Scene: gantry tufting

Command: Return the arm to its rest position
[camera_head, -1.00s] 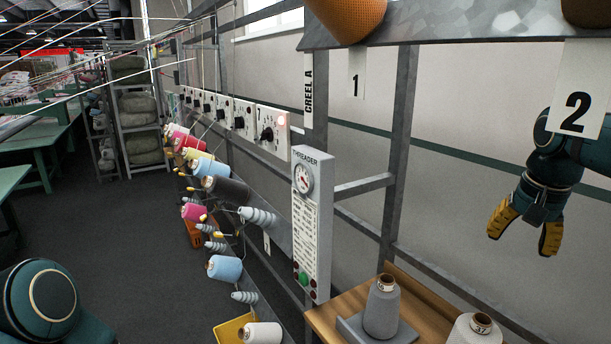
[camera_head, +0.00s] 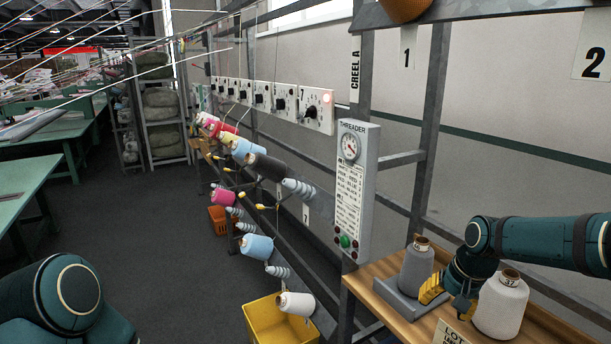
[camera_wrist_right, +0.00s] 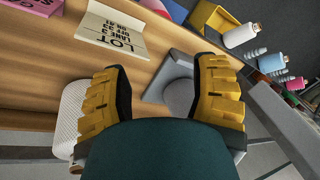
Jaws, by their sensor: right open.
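My right arm comes in from the right in the head view. Its gripper (camera_head: 448,300) is low over the wooden shelf (camera_head: 385,270), between a grey yarn cone (camera_head: 416,272) and a white yarn cone marked 37 (camera_head: 499,309). In the right wrist view the yellow fingers (camera_wrist_right: 162,80) stand wide apart with nothing held between them. The grey cone's stand (camera_wrist_right: 178,62) shows beyond the gap, and the white cone (camera_wrist_right: 72,118) is beside the left finger. Whether the gripper touches either cone cannot be told. My left gripper is out of view; only part of my left arm shows.
A threader panel (camera_head: 355,190) is mounted on the metal creel frame (camera_head: 428,130) behind the shelf. A yellow bin (camera_head: 275,322) stands below several yarn cones. Dark floor (camera_head: 150,230) is open at the left.

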